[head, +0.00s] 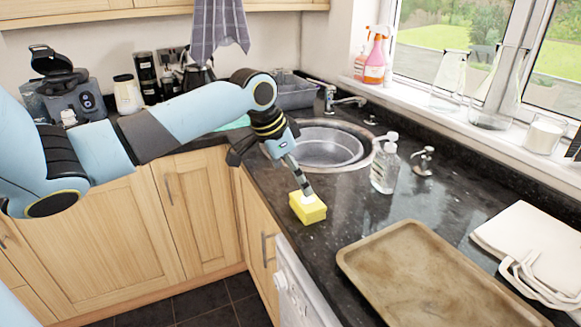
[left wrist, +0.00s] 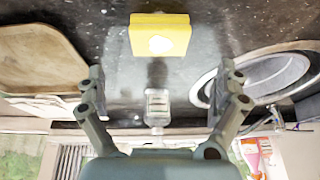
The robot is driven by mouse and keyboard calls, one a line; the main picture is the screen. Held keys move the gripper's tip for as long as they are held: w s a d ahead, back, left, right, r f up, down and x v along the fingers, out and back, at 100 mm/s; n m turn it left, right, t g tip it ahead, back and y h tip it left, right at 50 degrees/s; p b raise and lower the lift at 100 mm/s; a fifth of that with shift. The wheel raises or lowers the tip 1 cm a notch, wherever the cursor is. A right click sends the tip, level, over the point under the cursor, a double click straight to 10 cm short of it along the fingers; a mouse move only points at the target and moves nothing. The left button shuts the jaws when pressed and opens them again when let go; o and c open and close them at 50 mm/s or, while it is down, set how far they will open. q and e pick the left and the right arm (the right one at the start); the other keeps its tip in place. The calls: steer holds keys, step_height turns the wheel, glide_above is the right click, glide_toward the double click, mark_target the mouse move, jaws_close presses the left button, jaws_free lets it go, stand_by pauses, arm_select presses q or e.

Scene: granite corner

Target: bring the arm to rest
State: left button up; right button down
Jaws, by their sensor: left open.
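My left arm reaches in from the left in the head view. Its gripper (head: 297,180) points down over the dark granite counter (head: 375,225), close to a yellow sponge (head: 308,208) with a white patch on top. In the left wrist view the two fingers stand wide apart, and the gripper (left wrist: 161,82) holds nothing. The sponge (left wrist: 160,36) lies on the counter beyond the fingertips, not between them. In the head view a finger overlaps the sponge; whether they touch is not clear there. My right gripper is not in view.
A round metal sink (head: 330,147) lies behind the gripper. A clear soap bottle (head: 385,168) stands to its right. A brown tray (head: 425,275) and folded cloth (head: 530,245) are at the front right. A towel (head: 218,28) hangs above the arm.

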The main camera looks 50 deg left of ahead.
arm_select(q)
steer(key=shift+v, duration=1.05)
